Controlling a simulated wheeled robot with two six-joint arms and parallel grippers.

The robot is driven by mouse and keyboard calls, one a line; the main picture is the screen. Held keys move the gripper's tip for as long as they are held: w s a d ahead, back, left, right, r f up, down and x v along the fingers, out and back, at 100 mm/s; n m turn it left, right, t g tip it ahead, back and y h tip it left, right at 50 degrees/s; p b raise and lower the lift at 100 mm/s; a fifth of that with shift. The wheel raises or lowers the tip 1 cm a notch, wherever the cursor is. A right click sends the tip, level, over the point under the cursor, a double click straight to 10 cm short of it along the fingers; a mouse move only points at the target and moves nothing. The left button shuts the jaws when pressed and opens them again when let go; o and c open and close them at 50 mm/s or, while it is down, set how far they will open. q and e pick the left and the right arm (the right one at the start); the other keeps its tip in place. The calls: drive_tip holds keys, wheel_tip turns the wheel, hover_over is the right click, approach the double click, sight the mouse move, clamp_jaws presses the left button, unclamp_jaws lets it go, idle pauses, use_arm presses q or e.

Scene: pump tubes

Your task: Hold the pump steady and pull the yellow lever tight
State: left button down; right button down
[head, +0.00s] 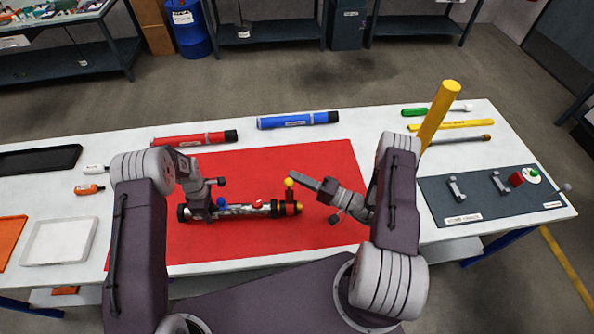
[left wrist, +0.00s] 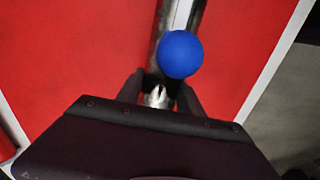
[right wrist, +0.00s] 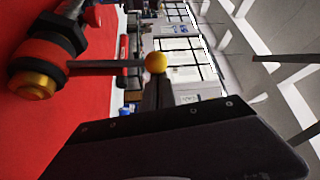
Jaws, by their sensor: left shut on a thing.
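The pump (head: 240,210) lies across the red mat, a metal tube with dark and red ends. It also shows in the left wrist view (left wrist: 166,25). My left gripper (head: 203,212) is shut around its tube near the left end, beside a blue ball knob (left wrist: 180,54). A lever with a yellow ball (head: 289,183) stands up at the pump's right end. In the right wrist view the yellow ball (right wrist: 155,62) is just at the tips of my right gripper (right wrist: 158,78).
The red mat (head: 330,160) is otherwise clear. Red (head: 190,140) and blue (head: 290,121) cylinders lie behind it. A grey board (head: 470,205) with fixtures and a yellow bar (head: 452,126) are at the right. A white tray (head: 60,242) is at the left.

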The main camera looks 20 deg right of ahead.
drive_tip(key=s+a+f, duration=0.1)
drive_tip(key=s+a, duration=0.1)
drive_tip(key=s, duration=0.7)
drive_tip(key=shift+a, duration=0.15)
drive_tip(key=shift+f, duration=0.15)
idle(0.4)
wheel_tip(320, 180, up, 3)
drive_tip(key=w+d, duration=0.2)
drive_tip(key=s+d+f, duration=0.3)
drive_tip(key=s+d, duration=0.2)
drive_tip(key=d, duration=0.2)
drive_tip(key=shift+f, duration=0.35)
use_arm(q)
drive_tip(key=c, duration=0.7)
unclamp_jaws()
